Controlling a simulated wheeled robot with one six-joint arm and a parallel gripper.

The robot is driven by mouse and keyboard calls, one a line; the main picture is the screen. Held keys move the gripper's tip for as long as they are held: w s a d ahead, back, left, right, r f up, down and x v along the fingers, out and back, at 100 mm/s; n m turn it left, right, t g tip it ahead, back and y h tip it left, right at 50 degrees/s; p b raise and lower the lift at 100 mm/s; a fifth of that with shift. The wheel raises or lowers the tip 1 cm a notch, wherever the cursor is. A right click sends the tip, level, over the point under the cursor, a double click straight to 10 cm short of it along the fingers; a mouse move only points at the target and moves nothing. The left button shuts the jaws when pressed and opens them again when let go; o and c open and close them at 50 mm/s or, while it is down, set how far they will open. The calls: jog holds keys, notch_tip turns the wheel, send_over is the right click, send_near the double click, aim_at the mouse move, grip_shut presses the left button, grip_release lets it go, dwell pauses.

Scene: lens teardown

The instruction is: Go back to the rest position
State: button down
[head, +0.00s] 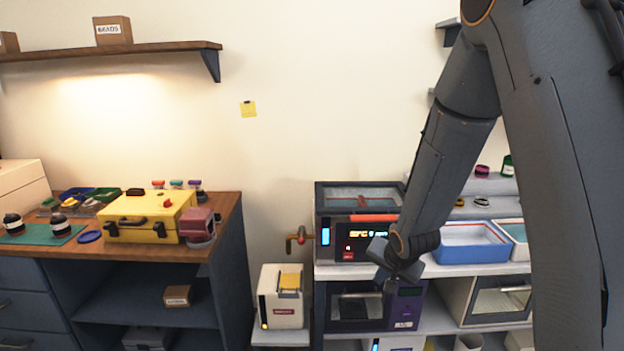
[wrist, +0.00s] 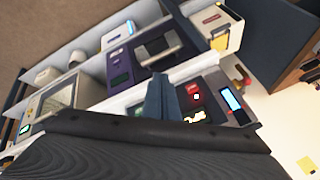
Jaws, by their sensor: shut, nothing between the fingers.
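My gripper (head: 393,283) hangs at the end of my grey arm, in front of the equipment shelf on the right in the head view. It is small there and partly merges with the machines behind it. In the wrist view my gripper (wrist: 160,84) shows as a narrow blue-grey shape with its fingers together. It holds nothing. Behind it are a machine with a lit display (head: 362,236) and, below that, a purple machine (head: 408,308).
A wooden-topped bench (head: 226,215) on the left carries a yellow case (head: 150,228). A white box machine (head: 281,312) stands between bench and shelf. A blue-rimmed tray (head: 470,253) sits on the shelf, partly close to my arm.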

jog(key=s+r+n+g, duration=0.2)
jog(key=s+r+n, duration=0.1)
jog(key=s, duration=0.8)
jog(key=s+r+n+g+b, duration=0.1)
jog(key=s+r+n+g, duration=0.2)
jog(key=s, duration=0.9)
jog(key=shift+d+r+n+h, duration=0.2)
jog(key=shift+n+h, duration=0.1)
